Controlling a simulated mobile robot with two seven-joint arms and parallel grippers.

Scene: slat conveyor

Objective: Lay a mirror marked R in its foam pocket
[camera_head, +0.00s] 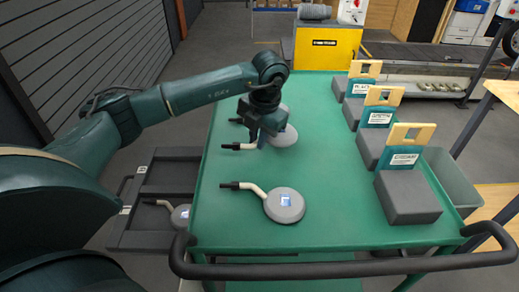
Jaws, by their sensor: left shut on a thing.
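My left gripper (264,142) points down over the green cart top and is shut on a round grey mirror (286,138). Its cream stem and dark tip stick out to the left; the fingers hide part of it, and I see no letter. Another mirror (285,207) lies nearer on the cart, with a small blue label too small to read. A farther mirror is mostly hidden behind my gripper; its dark tip shows. The dark foam tray (128,240) is low at the left, beside the cart. A mirror (181,217) lies in its near part, partly hidden by the cart edge. My right gripper is not in view.
The green cart top (335,220) is clear in the middle. Three grey blocks (408,198) with teal-and-tan cards stand along its right edge. A dark handle bar (330,269) crosses the front. A yellow box (326,48) stands at the far end.

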